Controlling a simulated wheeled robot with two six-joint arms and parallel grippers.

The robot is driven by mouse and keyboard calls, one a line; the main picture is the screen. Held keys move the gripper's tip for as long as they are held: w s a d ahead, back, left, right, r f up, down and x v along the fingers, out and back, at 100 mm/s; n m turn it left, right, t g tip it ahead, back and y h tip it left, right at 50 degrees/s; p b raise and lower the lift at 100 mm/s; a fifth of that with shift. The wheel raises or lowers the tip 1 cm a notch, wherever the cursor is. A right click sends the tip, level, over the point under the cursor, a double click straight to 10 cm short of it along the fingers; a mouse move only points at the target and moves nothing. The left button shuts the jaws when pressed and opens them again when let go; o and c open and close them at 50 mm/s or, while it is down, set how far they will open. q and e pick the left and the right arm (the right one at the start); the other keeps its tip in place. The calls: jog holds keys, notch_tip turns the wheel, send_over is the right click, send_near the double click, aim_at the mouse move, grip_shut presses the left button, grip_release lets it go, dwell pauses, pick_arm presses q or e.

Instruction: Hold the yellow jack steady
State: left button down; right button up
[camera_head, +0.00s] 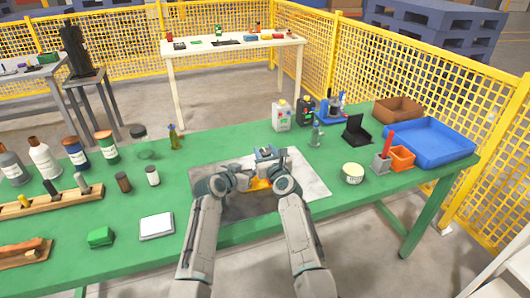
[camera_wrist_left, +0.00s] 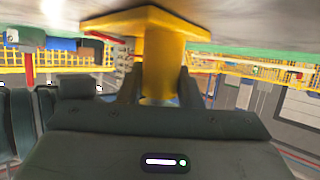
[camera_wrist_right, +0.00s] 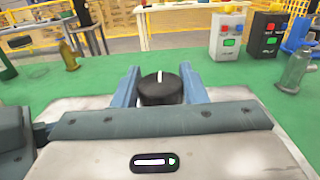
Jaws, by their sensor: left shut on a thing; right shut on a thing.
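The yellow jack (camera_head: 259,184) stands on a grey mat (camera_head: 310,182) on the green table, mostly hidden by my arms in the head view. In the left wrist view its yellow column (camera_wrist_left: 158,65) sits between the dark fingers of my left gripper (camera_wrist_left: 160,92), which is shut on it. A wider yellow plate shows at the column's end. My right gripper (camera_wrist_right: 163,88) has blue fingers, one on each side of a black round knob (camera_wrist_right: 161,91) with a white mark, and is shut on it. Whether the knob joins the jack is hidden.
A white box with buttons (camera_head: 282,116) and a dark one (camera_head: 306,112) stand behind the mat. A round tin (camera_head: 352,173), an orange bin (camera_head: 401,159) and a blue tray (camera_head: 430,140) are to the right. Bottles and a white block (camera_head: 157,226) are to the left.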

aim_at(265, 151)
jog(key=shift+f, duration=0.15)
jog(key=o, duration=1)
jog(key=shift+r, duration=0.25)
notch_tip(265, 151, up, 10)
jog(key=shift+f, duration=0.2)
